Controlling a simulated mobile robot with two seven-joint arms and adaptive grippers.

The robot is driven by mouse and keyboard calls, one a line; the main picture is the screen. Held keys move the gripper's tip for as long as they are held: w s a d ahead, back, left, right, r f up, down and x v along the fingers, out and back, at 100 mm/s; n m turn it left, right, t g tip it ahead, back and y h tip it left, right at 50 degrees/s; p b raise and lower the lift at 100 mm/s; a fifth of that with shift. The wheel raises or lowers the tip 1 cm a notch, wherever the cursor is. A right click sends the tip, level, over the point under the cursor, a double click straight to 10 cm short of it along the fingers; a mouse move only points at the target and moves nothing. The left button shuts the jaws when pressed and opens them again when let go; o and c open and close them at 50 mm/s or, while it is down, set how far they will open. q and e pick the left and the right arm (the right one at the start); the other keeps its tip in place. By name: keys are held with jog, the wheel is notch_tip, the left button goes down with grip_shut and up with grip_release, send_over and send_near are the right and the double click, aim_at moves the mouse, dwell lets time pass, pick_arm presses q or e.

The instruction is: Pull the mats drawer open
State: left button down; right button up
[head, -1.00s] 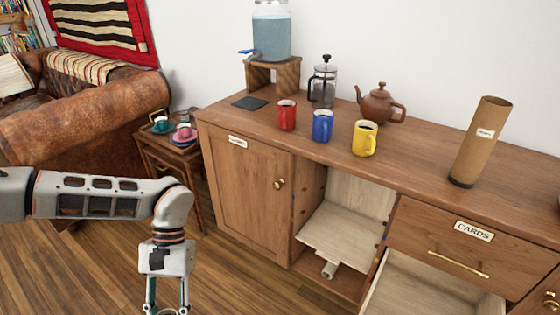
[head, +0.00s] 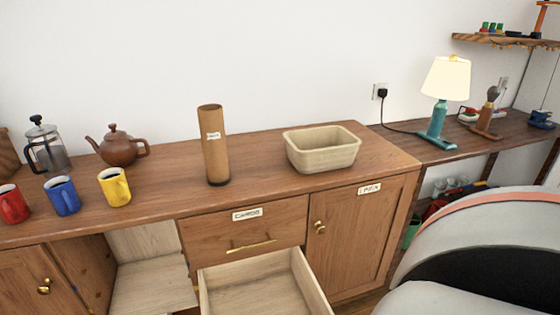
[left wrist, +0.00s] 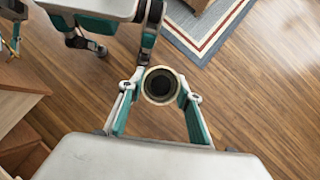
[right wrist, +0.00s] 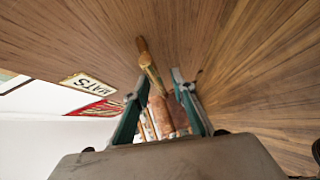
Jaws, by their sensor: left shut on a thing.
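A wooden front with a MATS label (right wrist: 88,83) shows in the right wrist view, with a bar handle (right wrist: 152,68) beside it. My right gripper (right wrist: 160,80) is open, its fingers spread near the handle; I cannot tell whether they touch it. In the head view, a drawer (head: 265,290) stands pulled out below the closed CARDS drawer (head: 245,232); its front and label are out of frame. My left gripper (left wrist: 160,82) is shut on a round, tube-like thing (left wrist: 160,85) with a pale rim and dark centre, seen end-on. Neither gripper shows in the head view.
The cabinet top holds several mugs, a teapot (head: 118,145), a cardboard tube (head: 213,145) and a beige basket (head: 322,148). An open compartment (head: 150,270) lies left of the drawers, a closed door (head: 360,232) right. A lamp (head: 440,95) stands on the side table.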

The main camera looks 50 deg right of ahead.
jog(key=shift+s, duration=0.15)
jog(key=v, duration=1.1)
jog(key=shift+s, duration=0.35)
jog(key=shift+d+r, duration=0.15)
